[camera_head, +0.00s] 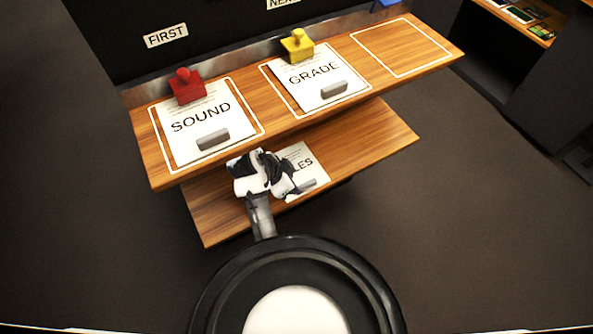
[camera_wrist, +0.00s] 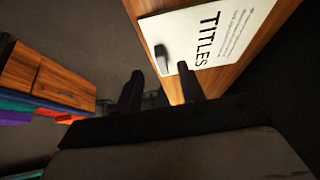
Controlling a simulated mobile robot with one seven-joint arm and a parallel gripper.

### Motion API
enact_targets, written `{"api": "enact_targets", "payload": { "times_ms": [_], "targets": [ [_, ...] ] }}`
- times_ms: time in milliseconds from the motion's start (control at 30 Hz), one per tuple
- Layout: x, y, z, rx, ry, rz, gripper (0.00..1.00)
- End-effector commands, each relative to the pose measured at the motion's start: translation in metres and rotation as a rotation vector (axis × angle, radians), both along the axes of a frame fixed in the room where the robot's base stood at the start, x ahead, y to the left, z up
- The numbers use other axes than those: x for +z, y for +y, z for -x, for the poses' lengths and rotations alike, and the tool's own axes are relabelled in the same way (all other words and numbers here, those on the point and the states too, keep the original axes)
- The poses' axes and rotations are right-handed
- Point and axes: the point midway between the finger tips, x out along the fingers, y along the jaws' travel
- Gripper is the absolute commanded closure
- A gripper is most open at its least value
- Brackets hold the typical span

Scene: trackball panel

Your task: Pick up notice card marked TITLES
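The notice card marked TITLES (camera_wrist: 218,35) lies flat on the wooden lower shelf, with a grey block-like grip (camera_wrist: 162,58) on it. In the head view the card (camera_head: 316,170) is partly hidden behind my arm, and only "LES" of its word shows. My gripper (camera_wrist: 158,82) is open, its two dark fingers apart near the card's edge by the grey grip. The grip appears just beyond the fingertips, and nothing is between them. In the head view my white and black wrist is over the lower shelf, left of the card.
The upper shelf (camera_head: 286,126) overhangs the lower shelf (camera_head: 375,140). It carries the SOUND card (camera_head: 185,145) by a red knobbed block (camera_head: 186,88) and the GRADE card (camera_head: 335,72) by a yellow one (camera_head: 298,47). An outlined space (camera_head: 400,48) at right is empty.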

Motion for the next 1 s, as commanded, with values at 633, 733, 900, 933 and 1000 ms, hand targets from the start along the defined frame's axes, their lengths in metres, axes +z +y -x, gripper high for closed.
{"api": "enact_targets", "payload": {
  "times_ms": [633,733,900,933,1000],
  "targets": [
    [-0.043,-0.039,-0.022,0.0,0.0,-0.001,0.61],
    [-0.044,-0.039,-0.022,0.0,0.0,-0.001,0.61],
    [-0.044,-0.039,-0.022,0.0,0.0,0.0,0.69],
    [-0.044,-0.039,-0.022,0.0,-0.001,0.0,0.73],
    [-0.044,-0.039,-0.022,0.0,-0.001,0.0,0.82]
  ]
}}
